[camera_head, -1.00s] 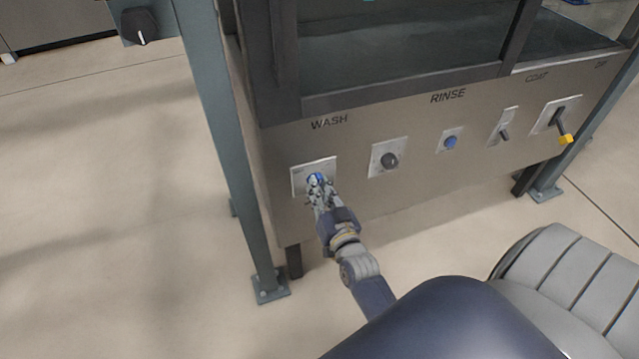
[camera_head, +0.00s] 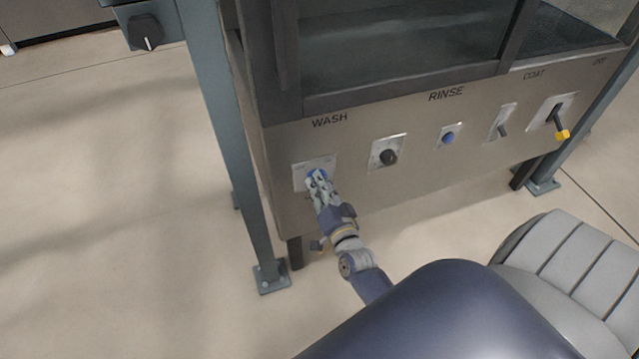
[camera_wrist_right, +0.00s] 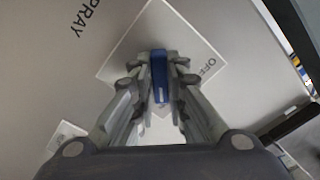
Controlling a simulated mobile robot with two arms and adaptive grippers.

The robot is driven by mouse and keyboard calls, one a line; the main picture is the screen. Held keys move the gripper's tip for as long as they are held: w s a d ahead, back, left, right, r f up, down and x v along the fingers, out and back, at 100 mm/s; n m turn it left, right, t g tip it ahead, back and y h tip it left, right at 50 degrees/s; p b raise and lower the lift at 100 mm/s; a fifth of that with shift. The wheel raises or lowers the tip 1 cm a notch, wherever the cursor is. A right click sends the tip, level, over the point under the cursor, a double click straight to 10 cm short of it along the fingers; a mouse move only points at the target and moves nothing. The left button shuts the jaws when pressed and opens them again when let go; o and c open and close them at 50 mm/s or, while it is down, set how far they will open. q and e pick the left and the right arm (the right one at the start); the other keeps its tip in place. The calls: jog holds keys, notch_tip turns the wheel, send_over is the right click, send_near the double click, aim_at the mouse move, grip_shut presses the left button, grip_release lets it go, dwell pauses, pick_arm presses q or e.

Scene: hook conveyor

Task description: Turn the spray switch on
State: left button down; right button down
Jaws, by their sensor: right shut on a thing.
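The spray switch is a blue knob (camera_wrist_right: 158,76) on a light plate (camera_head: 301,178) at the left end of the panel, below the word WASH. In the right wrist view the plate (camera_wrist_right: 203,38) looks tilted. "SPRAY" is printed beside it and "OFF" on it. My right gripper (camera_head: 318,178) is at the knob. Its two fingers (camera_wrist_right: 160,72) are shut on the knob, one on each side. A small white mark shows on the knob between the fingers. In the head view the gripper hides most of the knob. My left gripper is not in view.
To the right on the panel are a black knob (camera_head: 388,157), a blue button (camera_head: 447,139), a small lever (camera_head: 503,130) and a yellow-tipped lever (camera_head: 561,134). A grey post (camera_head: 222,120) stands left of the panel. A black knob on a box (camera_head: 146,32) is at upper left.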

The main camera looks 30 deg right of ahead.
dwell(0.3)
jog(key=c, duration=1.6)
grip_release()
jog(key=v, duration=1.2)
